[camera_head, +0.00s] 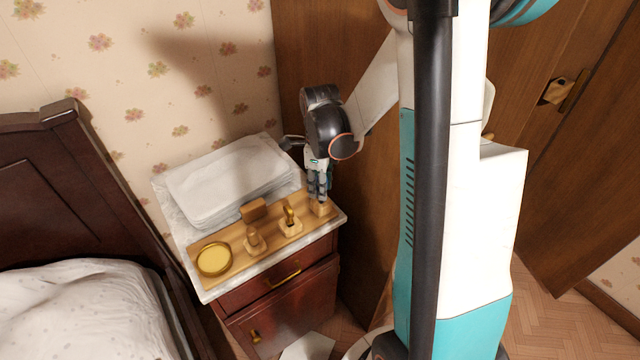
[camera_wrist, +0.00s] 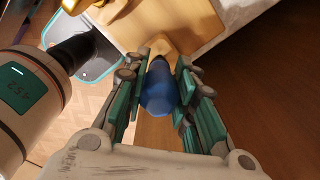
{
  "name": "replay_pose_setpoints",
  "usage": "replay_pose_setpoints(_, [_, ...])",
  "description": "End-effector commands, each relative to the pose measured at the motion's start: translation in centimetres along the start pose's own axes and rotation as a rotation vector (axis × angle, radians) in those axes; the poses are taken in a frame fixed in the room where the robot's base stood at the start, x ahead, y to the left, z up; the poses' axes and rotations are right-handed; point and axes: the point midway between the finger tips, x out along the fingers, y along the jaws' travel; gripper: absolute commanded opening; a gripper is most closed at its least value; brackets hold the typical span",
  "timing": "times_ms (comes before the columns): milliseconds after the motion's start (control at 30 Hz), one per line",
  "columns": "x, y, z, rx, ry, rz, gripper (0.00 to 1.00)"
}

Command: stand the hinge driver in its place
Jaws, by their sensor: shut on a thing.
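My gripper (camera_head: 318,188) points down over the right end of a wooden tray (camera_head: 231,243) on the bedside cabinet. In the wrist view, its fingers (camera_wrist: 165,100) are closed on both sides of a blue handle (camera_wrist: 159,88), which I take to be the hinge driver. The driver's lower end is hidden in the wrist view, and the fingers cover most of it in the head view. A small wooden block (camera_head: 321,209) sits directly below the fingertips at the tray's right end. I cannot tell whether the driver is inside it or just above it.
On the tray stand a wooden holder with a brass-coloured piece (camera_head: 291,221), another wooden holder (camera_head: 254,242), a brown block (camera_head: 253,210) and a round yellow dish (camera_head: 213,259). Folded white cloth (camera_head: 228,178) lies behind. A wooden wardrobe (camera_head: 318,62) rises close behind my arm.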

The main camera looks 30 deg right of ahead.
Motion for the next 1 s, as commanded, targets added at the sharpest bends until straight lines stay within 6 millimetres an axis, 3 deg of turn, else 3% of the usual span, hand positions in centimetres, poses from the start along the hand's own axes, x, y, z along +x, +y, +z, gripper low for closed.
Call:
replay_pose_setpoints(167, [0.3, 0.0, 0.0, 0.000, 0.000, 0.000, 0.00])
replay_pose_setpoints(200, [0.4, 0.0, 0.0, 0.000, 0.000, 0.000, 0.27])
replay_pose_setpoints(300, [0.4, 0.0, 0.0, 0.000, 0.000, 0.000, 0.49])
replay_pose_setpoints(1000, [-0.9, 0.0, 0.0, 0.000, 0.000, 0.000, 0.49])
